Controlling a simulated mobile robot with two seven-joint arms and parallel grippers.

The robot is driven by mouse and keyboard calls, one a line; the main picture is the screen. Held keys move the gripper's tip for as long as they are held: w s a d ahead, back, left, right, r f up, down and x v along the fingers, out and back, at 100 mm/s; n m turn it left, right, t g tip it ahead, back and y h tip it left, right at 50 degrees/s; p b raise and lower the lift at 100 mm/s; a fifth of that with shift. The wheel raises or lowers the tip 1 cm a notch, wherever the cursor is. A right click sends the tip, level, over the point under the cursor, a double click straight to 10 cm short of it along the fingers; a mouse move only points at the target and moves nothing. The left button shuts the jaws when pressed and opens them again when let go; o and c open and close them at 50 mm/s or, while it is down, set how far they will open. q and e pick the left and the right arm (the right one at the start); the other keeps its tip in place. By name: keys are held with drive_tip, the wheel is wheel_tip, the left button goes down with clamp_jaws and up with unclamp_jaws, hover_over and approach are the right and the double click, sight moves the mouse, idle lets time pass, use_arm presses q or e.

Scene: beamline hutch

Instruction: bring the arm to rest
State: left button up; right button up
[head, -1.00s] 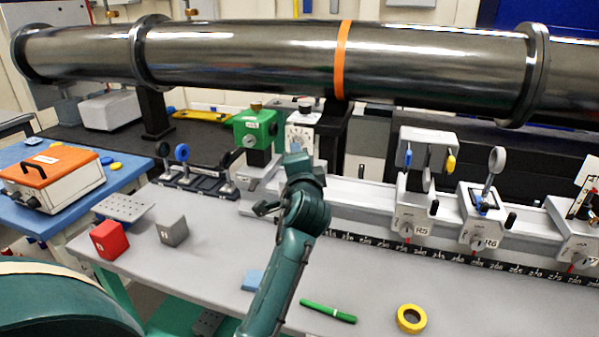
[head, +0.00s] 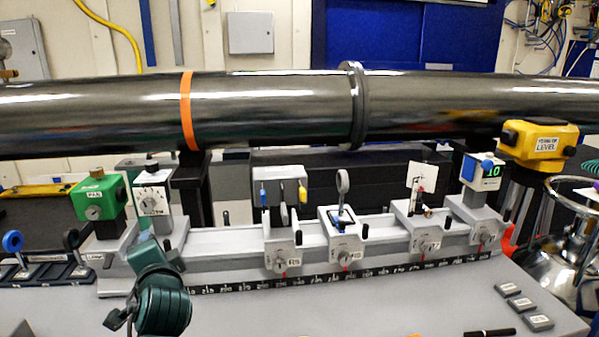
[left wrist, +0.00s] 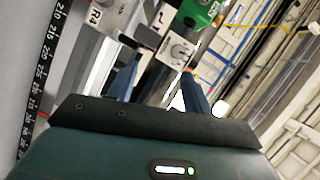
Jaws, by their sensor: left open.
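My left arm's teal end (head: 160,300) shows at the lower left in the head view, in front of the left end of the optics rail. In the left wrist view my left gripper (left wrist: 160,65) is open, its two blue fingers apart with nothing held between them. Past the fingers are the dial box (left wrist: 178,50) and the green box (left wrist: 198,10). The fingers are hard to make out in the head view. My right gripper is in neither view.
The rail (head: 235,243) carries several mounts. A large metal beam pipe (head: 270,105) runs above it. The green box (head: 98,197) and dial box (head: 153,200) stand near my arm. A yellow level (head: 540,143) stands at right. The bench front (head: 300,310) is mostly clear.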

use_arm(q)
drive_tip(key=s+d+f+n+g+h, duration=0.35)
drive_tip(key=s+f, duration=0.75)
drive_tip(key=f, duration=0.4)
drive_tip(key=s+d+f+n+g+h, duration=0.1)
drive_tip(key=s+d+f+g+h, duration=0.25)
drive_tip(key=s, duration=0.55)
drive_tip(key=s+d+f+n+g+h, duration=0.2)
drive_tip(key=s+d+f+g, duration=0.15)
drive_tip(key=s, duration=0.65)
drive_tip(key=w+d+f+m+t+h, duration=0.1)
drive_tip(key=w+d+f+t+h, duration=0.2)
drive_tip(key=w+d+f+t, duration=0.3)
drive_tip(key=shift+w+d+f+t, duration=0.35)
drive_tip(key=shift+w+f+t, duration=0.15)
drive_tip(key=shift+t, duration=0.45)
